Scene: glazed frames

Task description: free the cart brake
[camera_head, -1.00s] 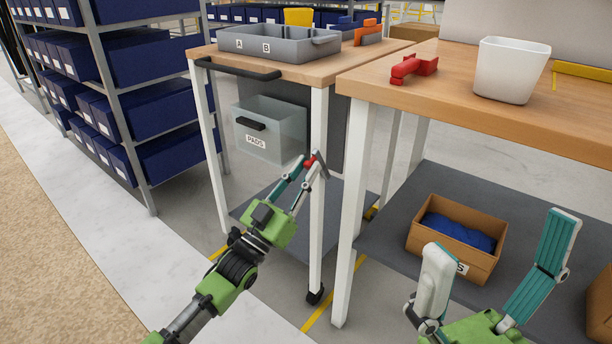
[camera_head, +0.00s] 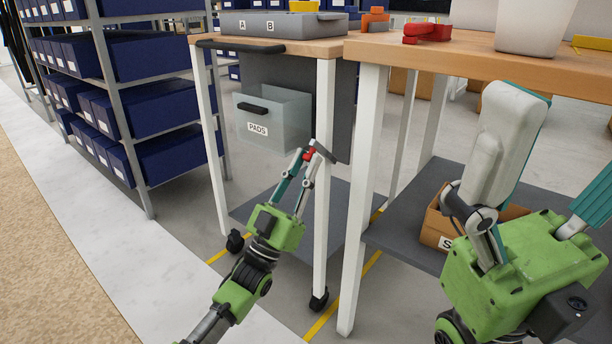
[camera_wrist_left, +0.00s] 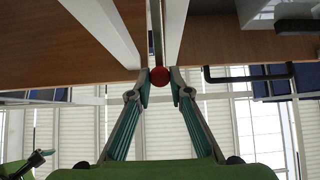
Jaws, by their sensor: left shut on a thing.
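The cart (camera_head: 265,45) has a wooden top, a black push handle (camera_head: 240,46), white legs and casters. Its brake is a dark lever (camera_head: 323,151) with a red knob (camera_head: 309,154) at the near right leg. My left gripper (camera_head: 308,156) is shut on the red knob. In the left wrist view the knob (camera_wrist_left: 161,75) sits between the fingertips (camera_wrist_left: 160,80), and the lever runs up beyond it. My right gripper (camera_head: 566,135) is open and empty, raised in front of the workbench at the right.
A workbench (camera_head: 460,58) stands close on the cart's right, with a red clamp (camera_head: 427,33) and a white bin (camera_head: 535,25) on top. A cardboard box (camera_head: 436,226) is on its lower shelf. A clear PADS bin (camera_head: 275,118) hangs under the cart top. Shelving (camera_head: 150,115) stands left.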

